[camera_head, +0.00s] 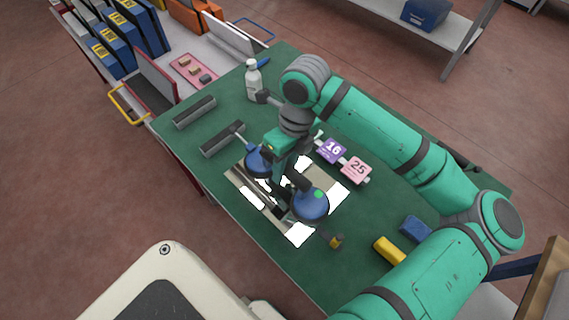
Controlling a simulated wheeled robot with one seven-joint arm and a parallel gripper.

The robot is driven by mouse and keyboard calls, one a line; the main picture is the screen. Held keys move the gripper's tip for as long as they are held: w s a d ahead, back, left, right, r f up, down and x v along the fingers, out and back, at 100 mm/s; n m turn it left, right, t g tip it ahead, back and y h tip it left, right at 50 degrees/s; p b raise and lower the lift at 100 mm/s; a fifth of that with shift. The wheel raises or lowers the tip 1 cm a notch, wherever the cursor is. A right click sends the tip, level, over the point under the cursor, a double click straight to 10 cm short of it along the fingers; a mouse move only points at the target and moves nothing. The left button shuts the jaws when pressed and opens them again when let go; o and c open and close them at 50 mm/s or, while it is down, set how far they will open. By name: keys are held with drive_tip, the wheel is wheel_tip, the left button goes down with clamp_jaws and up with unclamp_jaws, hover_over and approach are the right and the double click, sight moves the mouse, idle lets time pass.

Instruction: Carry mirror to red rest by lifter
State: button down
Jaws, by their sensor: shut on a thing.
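The mirror (338,197) is a flat pane with bright white reflections, low over or on the green table; I cannot tell whether it touches. A lifter with two blue suction cups (312,205) sits on it. My gripper (287,183) is shut on the lifter's dark handle between the cups, and hides part of the mirror. A red-edged upright rest (157,77) stands on the grey cart at the upper left; I cannot tell for sure that it is the red rest.
The green table (400,210) holds two grey slotted bars (222,138), a white bottle (253,80), number cards (356,169), a yellow block (389,250) and a blue block (415,229). The cart carries blue binders (110,57) and a pink tray (184,61).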

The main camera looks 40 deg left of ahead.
sight(283, 184)
drive_tip(key=shift+f, duration=2.65)
drive_tip(key=shift+f, duration=0.35)
drive_tip(key=c, duration=1.4)
unclamp_jaws()
drive_tip(key=shift+o, duration=0.2)
drive_tip(key=shift+f, duration=0.15)
wheel_tip(283, 184, up, 11)
drive_tip(key=w, duration=0.2)
drive_tip(key=shift+d+f, duration=0.1)
drive_tip(key=shift+f, duration=0.05)
